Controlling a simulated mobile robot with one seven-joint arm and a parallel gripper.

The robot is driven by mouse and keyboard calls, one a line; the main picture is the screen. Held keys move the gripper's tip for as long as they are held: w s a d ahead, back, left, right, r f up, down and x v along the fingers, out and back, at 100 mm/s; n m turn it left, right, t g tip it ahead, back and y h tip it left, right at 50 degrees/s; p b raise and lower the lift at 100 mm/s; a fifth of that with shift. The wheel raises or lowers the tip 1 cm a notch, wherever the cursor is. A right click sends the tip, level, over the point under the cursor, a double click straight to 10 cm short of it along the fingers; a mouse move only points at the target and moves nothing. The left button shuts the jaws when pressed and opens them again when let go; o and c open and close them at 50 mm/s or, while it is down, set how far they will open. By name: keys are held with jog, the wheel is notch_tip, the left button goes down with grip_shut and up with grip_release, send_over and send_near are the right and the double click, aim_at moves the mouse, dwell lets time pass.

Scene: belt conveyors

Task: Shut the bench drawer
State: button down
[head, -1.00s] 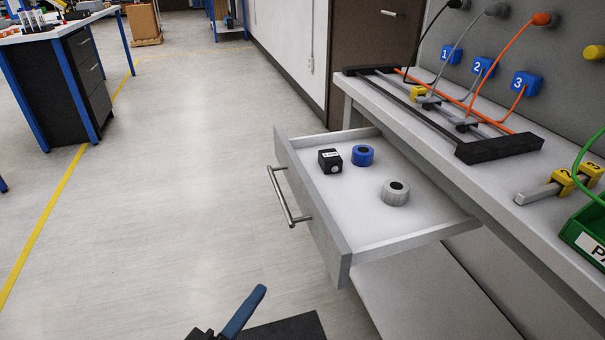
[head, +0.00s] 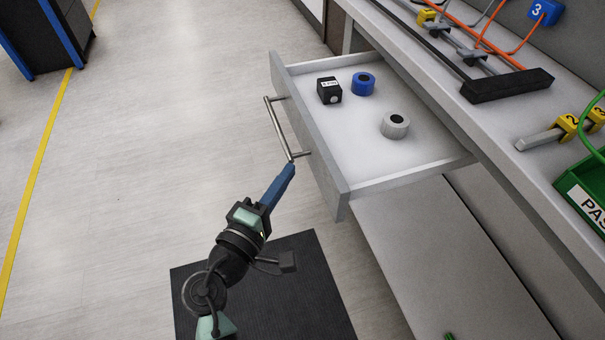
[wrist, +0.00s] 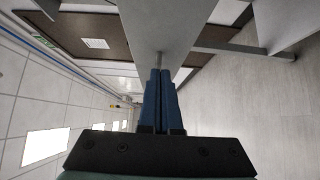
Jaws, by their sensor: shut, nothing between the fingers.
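The bench drawer (head: 313,140) is pulled well out from under the bench, its grey front facing left in the head view. A metal bar handle (head: 280,127) is fixed to that front. My gripper (head: 290,168) is shut and empty, its blue fingers pointing at the near end of the handle. I cannot tell whether the fingertips touch it. In the wrist view the closed fingers (wrist: 159,72) point at the drawer front (wrist: 160,25). In the drawer lie a black box (head: 329,91), a blue roll (head: 363,84) and a grey roll (head: 395,125).
A lower shelf (head: 440,260) lies beneath. A dark mat (head: 300,290) is on the floor under my arm. Floor left of the drawer is clear.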

aim_at(314, 160)
jog(key=shift+w+d, duration=0.2)
jog(key=shift+d, duration=0.65)
jog(key=shift+w+d, duration=0.2)
jog(key=shift+d, duration=0.6)
jog(key=shift+d, duration=0.1)
